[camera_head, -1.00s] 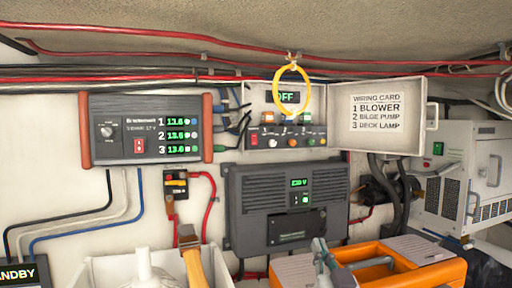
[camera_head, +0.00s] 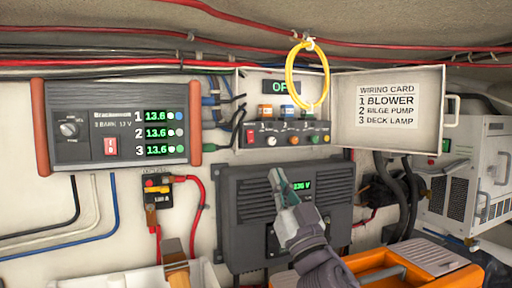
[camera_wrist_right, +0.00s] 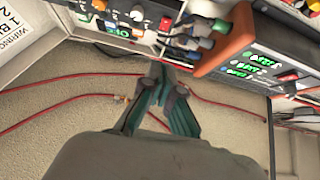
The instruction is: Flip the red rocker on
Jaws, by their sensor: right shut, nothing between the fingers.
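A small red rocker (camera_head: 250,138) sits at the left end of the switch row in the open wall box (camera_head: 284,153), below a display beginning "OF", partly covered by a yellow loop. Another red rocker (camera_head: 110,146) is on the charger (camera_head: 90,115) at left, which shows three 13.6 readings. My right gripper (camera_head: 279,182) is shut and empty, in front of the dark inverter, below and right of the box's rocker, apart from it. In the right wrist view, the closed fingers (camera_wrist_right: 165,85) point toward the box, with its red rocker (camera_wrist_right: 165,24) near the top.
The yellow loop (camera_head: 289,80) hangs before the box. Its open lid (camera_head: 388,132) carries a wiring card. The inverter (camera_head: 240,207) is behind my gripper. A white bin (camera_head: 210,275) and an orange toolbox (camera_head: 437,278) stand below. Red cables run along the top.

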